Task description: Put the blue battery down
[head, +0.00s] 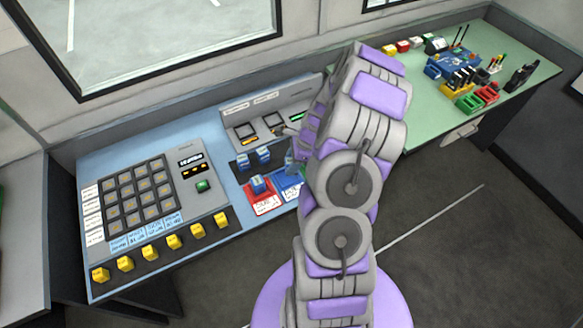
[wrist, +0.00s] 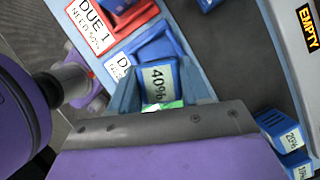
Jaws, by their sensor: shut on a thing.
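In the wrist view, a blue battery (wrist: 158,85) labelled 40% sits between the fingers of my gripper (wrist: 160,98). My gripper is shut on it. The blue tray (wrist: 118,66) with a white label lies right beside the battery; I cannot tell whether the battery touches it. In the head view, my gripper (head: 291,164) is low over the blue tray (head: 290,189), and my arm hides part of both. The held battery is not clear there.
A red tray (head: 266,205), marked DUE 1, holds another blue battery (head: 258,184). Two more blue batteries (head: 253,160) stand behind it. A charger panel (head: 268,128) is at the back. A keypad console (head: 150,190) fills the left. A green desk (head: 430,110) with small items is right.

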